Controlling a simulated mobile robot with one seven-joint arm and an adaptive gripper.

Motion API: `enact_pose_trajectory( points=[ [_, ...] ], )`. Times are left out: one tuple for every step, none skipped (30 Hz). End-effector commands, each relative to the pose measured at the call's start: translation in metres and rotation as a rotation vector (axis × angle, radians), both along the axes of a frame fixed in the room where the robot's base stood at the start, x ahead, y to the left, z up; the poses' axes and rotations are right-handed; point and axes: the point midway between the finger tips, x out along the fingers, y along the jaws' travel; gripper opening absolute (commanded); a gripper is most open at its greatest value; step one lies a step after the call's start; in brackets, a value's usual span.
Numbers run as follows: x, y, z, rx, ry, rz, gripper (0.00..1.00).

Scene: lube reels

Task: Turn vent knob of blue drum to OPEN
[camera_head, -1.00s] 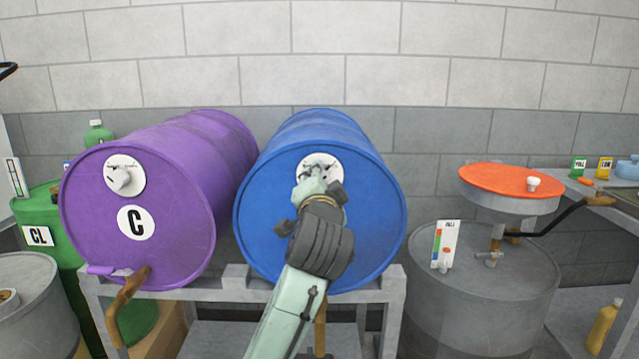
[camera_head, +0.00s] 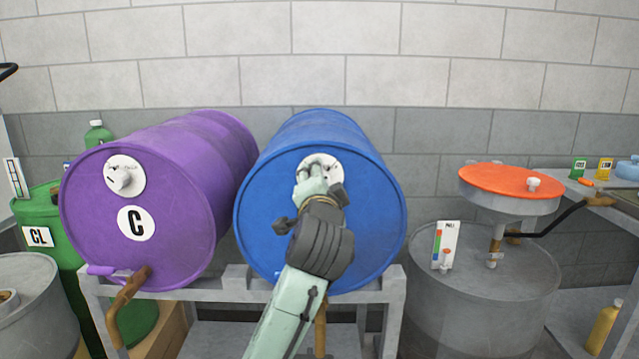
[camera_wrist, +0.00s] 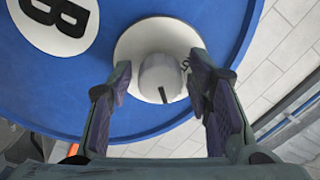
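The blue drum (camera_head: 262,215) lies on its side on a grey rack, its round end facing me. Its vent knob (camera_wrist: 160,78) is white and sits on a round white dial plate (camera_wrist: 135,48) in the wrist view. A dark pointer mark shows on the knob; the dial lettering is mostly hidden or too small to read. My gripper (camera_wrist: 163,88) is open, with one finger on each side of the knob. I cannot tell whether the fingers touch it. In the head view my gripper (camera_head: 318,178) covers most of the knob and plate.
A purple drum (camera_head: 185,225) marked C, with its own vent knob (camera_head: 122,180), lies left of the blue drum. The grey rack (camera_head: 235,290) holds both. A grey drum (camera_head: 480,300) with an orange-topped funnel (camera_head: 510,182) stands to the right.

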Motion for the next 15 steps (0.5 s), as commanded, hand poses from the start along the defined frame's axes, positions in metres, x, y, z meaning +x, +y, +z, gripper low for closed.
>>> enact_pose_trajectory(
  points=[
    [0.000, 0.000, 0.000, 0.000, 0.000, 0.000, 0.51],
    [0.000, 0.000, 0.000, -0.001, 0.000, 0.000, 0.52],
    [0.000, 0.000, 0.000, -0.001, 0.000, 0.000, 0.52],
    [0.000, 0.000, 0.000, -0.001, 0.000, 0.000, 0.52],
    [0.000, 0.000, 0.000, -0.001, 0.000, 0.000, 0.52],
    [0.000, 0.000, 0.000, -0.001, 0.000, 0.000, 0.52],
    [0.000, 0.000, 0.000, -0.001, 0.000, 0.000, 0.52],
    [0.000, 0.000, 0.000, -0.001, 0.000, 0.000, 0.52],
    [0.000, 0.000, 0.000, -0.001, 0.000, 0.000, 0.52],
    [0.000, 0.000, 0.000, -0.001, -0.001, 0.000, 0.52],
    [-0.001, 0.000, 0.000, -0.001, -0.001, 0.000, 0.52],
    [-0.003, 0.000, 0.000, -0.001, 0.000, 0.000, 0.52],
    [-0.006, 0.000, 0.000, -0.001, -0.001, 0.000, 0.52],
    [-0.009, 0.000, 0.001, -0.001, -0.001, 0.000, 0.52],
    [-0.014, 0.000, 0.001, -0.002, -0.003, -0.001, 0.52]
  ],
)
